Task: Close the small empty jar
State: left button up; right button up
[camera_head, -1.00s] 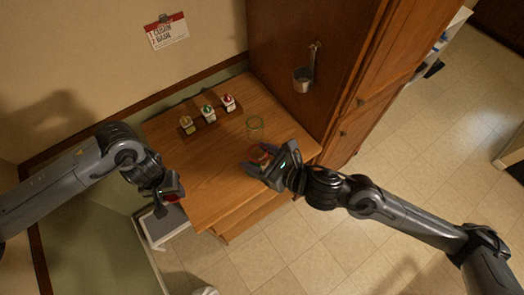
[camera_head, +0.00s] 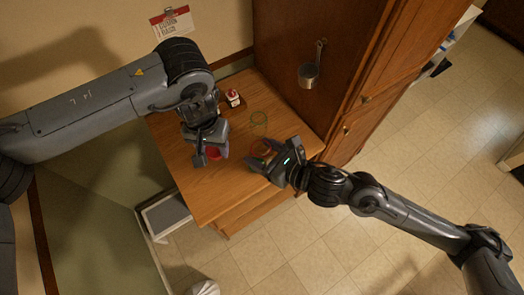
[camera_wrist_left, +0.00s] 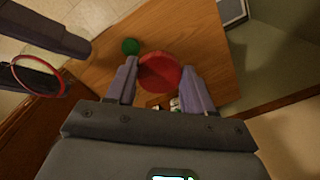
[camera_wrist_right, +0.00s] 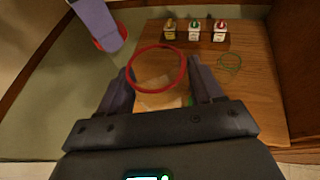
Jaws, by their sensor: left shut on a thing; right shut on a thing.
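My left gripper (camera_head: 208,156) is shut on a red round lid (camera_wrist_left: 160,72), held above the table's left part. My right gripper (camera_head: 266,160) is shut on a clear jar with a red rim (camera_wrist_right: 157,67), its open mouth uncovered. The jar (camera_head: 262,147) is to the right of the lid in the head view, and the two are apart. Its red rim also shows at the left of the left wrist view (camera_wrist_left: 38,76). The lid also shows in the right wrist view (camera_wrist_right: 112,42), up and left of the jar.
A clear jar with a green rim (camera_head: 259,118) stands on the wooden table (camera_head: 190,180). A green lid (camera_wrist_left: 130,46) lies on the table. Several small spice jars (camera_wrist_right: 194,30) stand at the back. A wooden cabinet (camera_head: 300,40) with a hanging ladle (camera_head: 310,72) borders the right.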

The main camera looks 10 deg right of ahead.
aim_at(260, 142)
pick_arm(q)
jog(key=s+d+r+m, duration=0.2)
jog(key=d+r+m, duration=0.1)
jog(key=d+r, duration=0.8)
jog(key=shift+s+d+r, duration=0.2)
jog(key=shift+s+d, duration=0.1)
jog(key=shift+s, duration=0.1)
jog(key=shift+f, duration=0.1)
jog(key=shift+f, duration=1.9)
jog(key=shift+f, duration=0.1)
jog(key=shift+f, duration=0.8)
jog(key=shift+f, duration=0.5)
